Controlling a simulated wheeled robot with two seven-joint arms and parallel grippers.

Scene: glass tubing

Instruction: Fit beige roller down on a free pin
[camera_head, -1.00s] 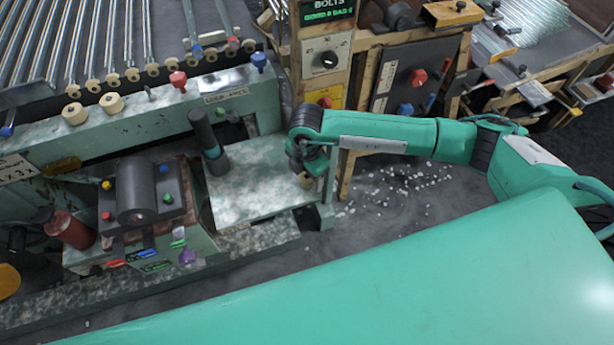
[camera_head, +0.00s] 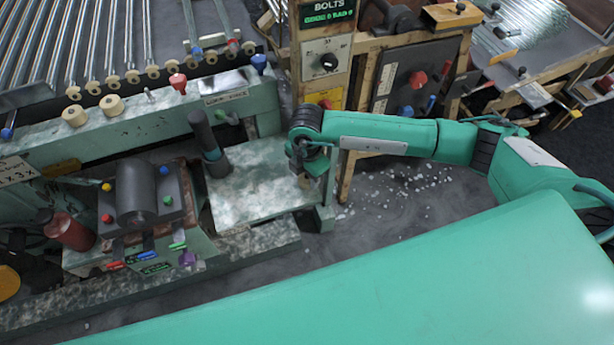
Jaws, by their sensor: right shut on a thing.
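Two beige rollers sit on the green ledge at the upper left, one at the left (camera_head: 74,115) and one beside it (camera_head: 111,105). A bare metal pin (camera_head: 150,95) stands on the same ledge to their right. My right gripper (camera_head: 304,174) points down over the right end of the pale metal table, well to the right of and nearer than the pin. It is shut on a small beige roller (camera_head: 303,182), which is mostly hidden by the gripper. Whether the roller touches the table is unclear. My left gripper is not in view.
A red knob (camera_head: 178,82) and a blue knob (camera_head: 259,63) stand on the ledge right of the pin. A dark upright cylinder (camera_head: 208,138) rises between my right gripper and the ledge. The pale table (camera_head: 250,185) is mostly clear. A wooden control post (camera_head: 325,65) stands behind my arm.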

